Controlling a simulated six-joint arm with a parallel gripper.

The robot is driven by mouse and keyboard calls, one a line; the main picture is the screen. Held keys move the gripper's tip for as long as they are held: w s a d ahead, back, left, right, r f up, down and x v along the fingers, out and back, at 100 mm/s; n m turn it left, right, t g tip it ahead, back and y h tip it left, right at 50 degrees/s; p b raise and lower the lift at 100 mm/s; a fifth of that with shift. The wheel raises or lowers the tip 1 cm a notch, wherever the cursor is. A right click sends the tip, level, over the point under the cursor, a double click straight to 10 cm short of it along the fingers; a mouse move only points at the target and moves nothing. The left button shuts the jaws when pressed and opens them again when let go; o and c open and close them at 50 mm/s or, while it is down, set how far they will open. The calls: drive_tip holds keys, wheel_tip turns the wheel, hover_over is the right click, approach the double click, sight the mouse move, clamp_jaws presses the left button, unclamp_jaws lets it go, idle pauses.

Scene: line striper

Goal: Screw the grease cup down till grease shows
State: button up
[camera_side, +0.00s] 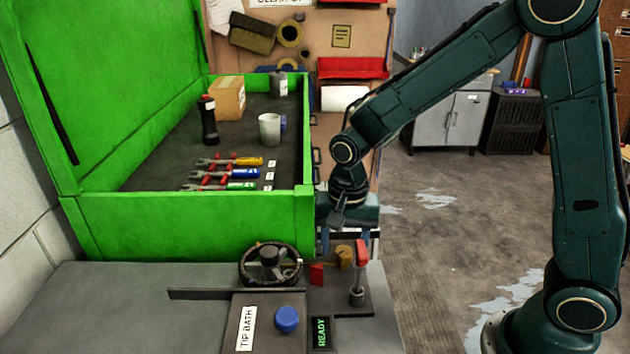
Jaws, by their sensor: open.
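A small brass-coloured cup (345,256), which looks like the grease cup, stands on the dark machine bed at the front, between a black handwheel (270,263) and a red-topped lever (360,270). My gripper (348,236) points down just above and behind the brass cup. Its jaws are open, with nothing seen between them. Whether the fingers straddle the cup cannot be told from this side. No grease can be made out at the cup.
A blue knob (287,319) sits beside the TIP BATH label (246,328) and a lit READY display (321,333). A small red piece (316,274) is near the cup. The open green chest (190,224) holds tools, a mug (269,129) and a box (228,98). Open floor lies right.

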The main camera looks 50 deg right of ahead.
sight(349, 252)
wheel_tip(349, 252, up, 13)
drive_tip(key=shift+r, duration=0.15)
idle(0.4)
idle(0.4)
drive_tip(key=s+d+r+n+t, duration=0.1)
drive_tip(key=s+d+n+t, duration=0.1)
drive_tip(key=s+n, duration=0.3)
drive_tip(key=s+d+r+n+t, duration=0.2)
drive_tip(key=s+d+n+t, duration=0.1)
drive_tip(key=s, duration=0.9)
drive_tip(key=shift+s+d+r+n+t, duration=0.3)
drive_tip(key=shift+s+d+n, duration=0.15)
drive_tip(key=shift+n, duration=0.65)
drive_tip(key=shift+w, duration=0.15)
